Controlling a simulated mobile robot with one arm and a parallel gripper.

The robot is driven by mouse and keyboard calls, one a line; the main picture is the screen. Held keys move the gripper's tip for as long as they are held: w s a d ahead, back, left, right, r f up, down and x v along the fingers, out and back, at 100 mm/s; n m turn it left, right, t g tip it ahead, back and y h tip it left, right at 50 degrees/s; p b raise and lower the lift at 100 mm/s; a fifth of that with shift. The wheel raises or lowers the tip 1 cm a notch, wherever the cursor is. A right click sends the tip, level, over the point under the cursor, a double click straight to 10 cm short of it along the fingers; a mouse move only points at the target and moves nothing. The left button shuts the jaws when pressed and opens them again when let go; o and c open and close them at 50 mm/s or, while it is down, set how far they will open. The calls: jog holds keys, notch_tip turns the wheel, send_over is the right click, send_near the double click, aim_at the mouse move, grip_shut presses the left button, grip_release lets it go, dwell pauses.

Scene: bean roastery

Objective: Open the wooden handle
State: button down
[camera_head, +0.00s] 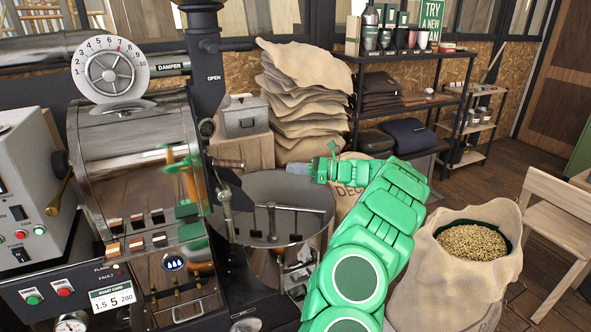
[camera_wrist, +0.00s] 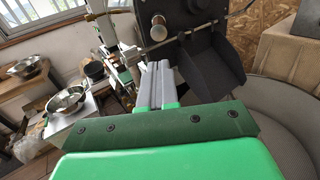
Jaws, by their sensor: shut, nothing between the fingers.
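The wooden handle (camera_head: 229,163) is a short dark brown bar sticking out to the right from the roaster's front, above the round cooling bin. In the wrist view a round wood-coloured knob (camera_wrist: 158,27) shows end-on against the dark roaster front; it appears to be this handle. My gripper (camera_head: 288,168) is to the right of the handle, at about its height in the picture, with its grey fingers pointing left at it. A gap shows between them. In the wrist view my gripper (camera_wrist: 158,66) has its fingers together, with nothing between them, just below the knob.
The metal cooling bin (camera_head: 330,215) with stirring arms lies below my gripper. A stack of burlap sacks (camera_head: 300,95) and a grey metal box (camera_head: 245,117) stand behind. An open sack of beans (camera_head: 455,275) is at the right. A metal rod (camera_wrist: 178,36) runs beside the knob.

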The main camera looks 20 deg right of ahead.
aim_at(231, 165)
dwell(0.4)
jog(key=c, duration=1.7)
grip_release()
jog(key=shift+a, duration=0.1)
jog(key=o, duration=0.9)
jog(key=w+a+n, duration=0.1)
jog(key=w+a, duration=0.1)
jog(key=a, duration=0.2)
jog(key=w+a+n, duration=0.1)
jog(key=w+a, duration=0.2)
jog(key=w+a+n, duration=0.1)
jog(key=w+a, duration=0.1)
jog(key=a, duration=0.2)
jog(key=shift+w+a+f, duration=0.15)
jog(key=shift+w+a, duration=0.2)
jog(key=shift+x, duration=3.95)
jog(key=shift+c, duration=0.2)
grip_shut()
